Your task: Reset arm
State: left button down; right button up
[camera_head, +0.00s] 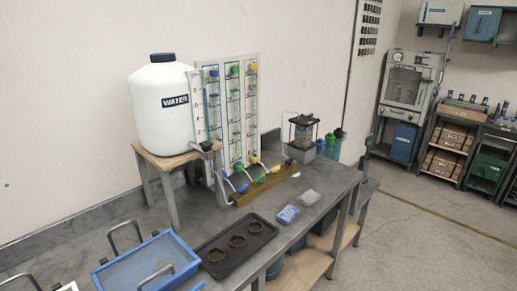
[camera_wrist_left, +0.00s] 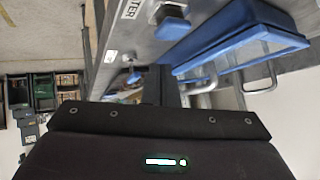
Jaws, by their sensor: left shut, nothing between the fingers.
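My left gripper (camera_wrist_left: 166,72) shows in the left wrist view as a dark body across the bottom with narrow dark fingers together at the middle. It is shut, and I see nothing held in it. A blue-framed tray with metal handles (camera_wrist_left: 240,45) lies beyond it at the upper right of that view. Neither gripper shows in the head view, and my right gripper is in neither view. In the head view, the blue-framed tray (camera_head: 146,268) sits at the bench's front left.
Open floor (camera_head: 420,225) lies to the right.

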pick_arm(q)
jog(key=s+d+r+n+g, duration=0.2)
jog(key=s+d+g, duration=0.4)
jog(key=s+d, duration=0.4)
notch_tip(320, 180, down, 33)
jog(key=s+g+b, duration=0.2)
jog(key=s+b, duration=0.1)
jog(key=s+a+f, duration=0.2)
jog(key=s+f, duration=0.7)
jog(key=s+a+f+b, duration=0.1)
jog(key=s+f, duration=0.8)
jog(key=shift+s+a+f+g+b, duration=0.3)
jog(key=shift+s+a+f+g, duration=0.05)
jog(key=shift+f+g, duration=0.05)
